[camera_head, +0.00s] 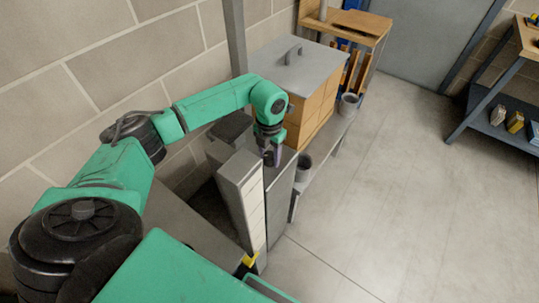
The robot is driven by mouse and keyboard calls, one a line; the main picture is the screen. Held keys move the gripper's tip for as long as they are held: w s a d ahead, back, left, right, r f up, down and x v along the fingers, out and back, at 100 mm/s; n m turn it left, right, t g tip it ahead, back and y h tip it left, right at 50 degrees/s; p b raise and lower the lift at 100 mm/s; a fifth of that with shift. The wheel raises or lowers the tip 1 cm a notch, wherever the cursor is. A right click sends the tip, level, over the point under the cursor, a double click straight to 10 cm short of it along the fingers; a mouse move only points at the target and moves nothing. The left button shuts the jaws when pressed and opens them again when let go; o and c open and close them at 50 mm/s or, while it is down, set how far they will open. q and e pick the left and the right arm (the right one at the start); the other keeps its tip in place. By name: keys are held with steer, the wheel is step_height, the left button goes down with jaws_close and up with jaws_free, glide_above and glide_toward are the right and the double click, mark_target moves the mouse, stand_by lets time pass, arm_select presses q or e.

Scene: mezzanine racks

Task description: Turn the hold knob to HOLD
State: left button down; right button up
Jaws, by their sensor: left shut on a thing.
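My left gripper (271,158) reaches down from the green arm to the top of a narrow grey cabinet (281,190). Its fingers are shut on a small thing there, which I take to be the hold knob. The fingers cover the knob, so its shape, its pointer and the HOLD marking cannot be read from here. My right gripper is not in view.
A pale, panelled unit (241,185) stands just left of the grey cabinet. Behind is a wooden box with a grey handled lid (290,65). Grey cups (303,167) stand on the low shelf. A block wall bounds the left; the floor (400,190) at right is clear.

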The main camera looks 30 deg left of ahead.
mark_target(270, 155)
arm_select(q)
steer(key=shift+c, duration=1.9)
jaws_free()
steer(key=shift+w+r, duration=0.15)
steer(key=shift+o, duration=0.2)
step_height(270, 155, up, 14)
steer(key=shift+r+b, duration=0.25)
steer(key=shift+b, duration=0.15)
